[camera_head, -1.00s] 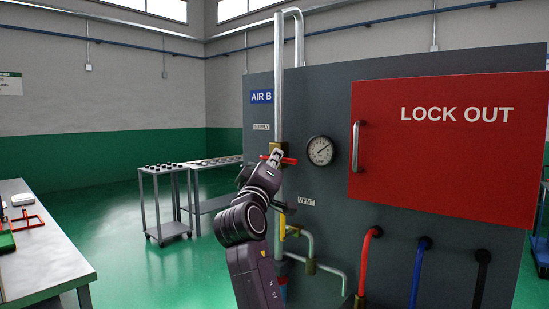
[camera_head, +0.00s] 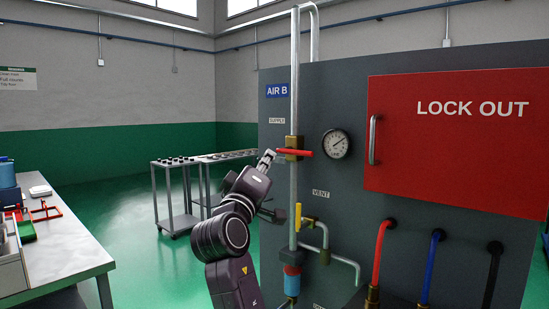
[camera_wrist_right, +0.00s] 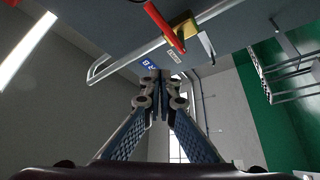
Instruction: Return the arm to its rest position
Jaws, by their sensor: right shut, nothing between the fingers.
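My right gripper (camera_head: 267,158) is in front of the grey panel, just left of the red supply valve handle (camera_head: 296,152), with a small gap between them. Its fingers are shut together and empty, which the right wrist view (camera_wrist_right: 160,76) also shows. The red handle lies horizontal on its brass valve body (camera_head: 291,142) on the vertical pipe. The handle also shows in the wrist view (camera_wrist_right: 162,24), beyond the fingertips. My left gripper is not in view.
The grey panel carries a gauge (camera_head: 336,144), a yellow vent handle (camera_head: 298,216) and a red LOCK OUT door (camera_head: 460,180). A workbench (camera_head: 75,255) stands at left and a metal cart (camera_head: 176,222) behind my arm. Open green floor lies between them.

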